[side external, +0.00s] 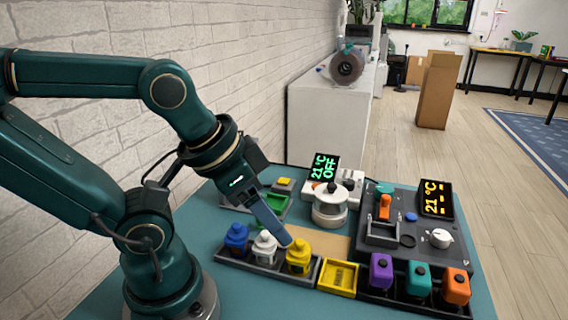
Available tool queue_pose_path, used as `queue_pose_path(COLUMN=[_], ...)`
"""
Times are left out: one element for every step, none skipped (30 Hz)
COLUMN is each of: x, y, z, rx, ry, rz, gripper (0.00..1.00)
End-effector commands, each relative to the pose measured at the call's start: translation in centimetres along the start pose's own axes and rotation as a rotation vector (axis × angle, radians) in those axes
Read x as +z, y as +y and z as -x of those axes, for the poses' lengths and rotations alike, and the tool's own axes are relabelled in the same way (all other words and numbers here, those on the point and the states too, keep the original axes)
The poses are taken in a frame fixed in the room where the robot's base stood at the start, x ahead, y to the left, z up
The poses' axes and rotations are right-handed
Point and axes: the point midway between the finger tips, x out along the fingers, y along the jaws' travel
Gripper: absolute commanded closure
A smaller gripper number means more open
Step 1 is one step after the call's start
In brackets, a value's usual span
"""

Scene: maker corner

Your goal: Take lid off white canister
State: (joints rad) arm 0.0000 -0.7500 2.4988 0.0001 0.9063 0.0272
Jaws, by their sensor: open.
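A white round canister (329,210) with a black knob on its lid (331,188) stands upright on the table behind the bottle rack. The lid appears to sit on top of it. A smaller white bottle-like container (265,248) stands in the dark rack (300,275), between a blue one (237,238) and a yellow one (299,257). I cannot tell which white container the task names. My gripper (287,240) is open and points down and right, its tip in front of or just above the yellow container. It appears empty and apart from both white containers.
A yellow tray (338,278) and purple (381,271), teal (418,279) and orange (456,287) containers line the front right. A dark panel (400,205) with a lit display, orange handle and white knob stands behind them. A green tray (265,203) lies behind my gripper.

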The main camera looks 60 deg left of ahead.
Motion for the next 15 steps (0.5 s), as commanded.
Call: queue_pose_path(x=[-0.2, -0.4, -0.6, -0.7, -0.8, -1.0, -1.1, -1.3, -1.4, -1.4, -1.4, -1.4, -1.4, -1.3, -1.1], y=[0.0, -0.1, -0.4, -0.7, -1.0, -1.5, -1.9, -2.4, -3.1, -3.6, -4.1, -4.8, -5.3, -5.8, -6.4], z=[0.2, 0.2, 0.1, 0.0, -0.2, -0.5, -0.8, -1.1, -1.5, -1.8, -2.2, -2.6, -3.0, -3.3, -3.7], rx=[0.000, -0.002, -0.008, -0.012, -0.017, -0.024, -0.028, -0.031, -0.033, -0.034, -0.033, -0.032, -0.029, -0.027, -0.023], ry=[0.000, -0.013, -0.037, -0.058, -0.082, -0.116, -0.145, -0.175, -0.215, -0.246, -0.276, -0.313, -0.340, -0.364, -0.394], rz=[-0.033, -0.058, -0.071, -0.080, -0.084, -0.088, -0.088, -0.086, -0.081, -0.072, -0.063, -0.049, -0.036, -0.023, -0.002], gripper=[0.41, 0.41, 0.41, 0.41, 0.41, 0.41, 0.41, 0.41, 0.41, 0.41, 0.41, 0.41, 0.41, 0.41, 0.41])
